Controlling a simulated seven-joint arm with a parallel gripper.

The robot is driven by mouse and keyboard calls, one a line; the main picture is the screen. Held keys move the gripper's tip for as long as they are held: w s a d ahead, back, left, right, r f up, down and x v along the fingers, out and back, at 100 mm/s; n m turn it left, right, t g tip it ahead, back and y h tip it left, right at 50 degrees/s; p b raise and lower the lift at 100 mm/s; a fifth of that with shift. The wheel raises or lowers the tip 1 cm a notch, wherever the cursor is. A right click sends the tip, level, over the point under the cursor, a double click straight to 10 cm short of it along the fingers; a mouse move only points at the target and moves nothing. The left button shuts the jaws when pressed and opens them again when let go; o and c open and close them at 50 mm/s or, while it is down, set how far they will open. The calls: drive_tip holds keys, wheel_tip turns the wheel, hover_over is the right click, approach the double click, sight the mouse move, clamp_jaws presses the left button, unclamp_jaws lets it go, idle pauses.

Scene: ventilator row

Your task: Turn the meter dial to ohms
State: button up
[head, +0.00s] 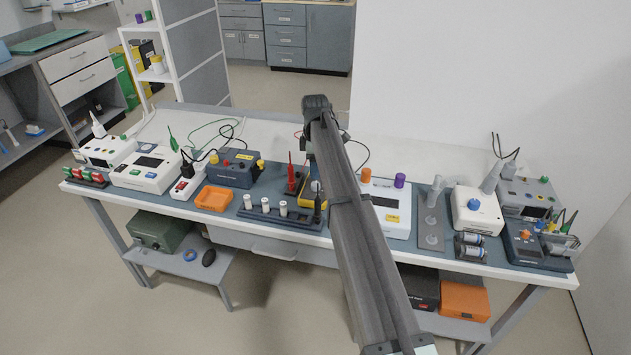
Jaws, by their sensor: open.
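A yellow-cased thing, apparently the meter (306,198), sits on the blue-grey bench mat near the middle of the bench. My arm reaches up from the bottom of the head view and bends down behind itself near the meter. My gripper's fingers are hidden behind the arm.
Left of the meter stand a blue-grey box with knobs (237,168), an orange tray (213,198) and a rack with white cylinders (277,219). Right of my arm is a white unit with orange and purple knobs (392,211). The bench's back strip is mostly clear.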

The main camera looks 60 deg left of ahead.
sight(316, 184)
wheel_tip(316, 184, down, 7)
drive_tip(key=shift+w+a+r, duration=0.1)
drive_tip(key=shift+a, duration=0.05)
drive_tip(key=shift+c, duration=0.3)
drive_tip(key=c, duration=1)
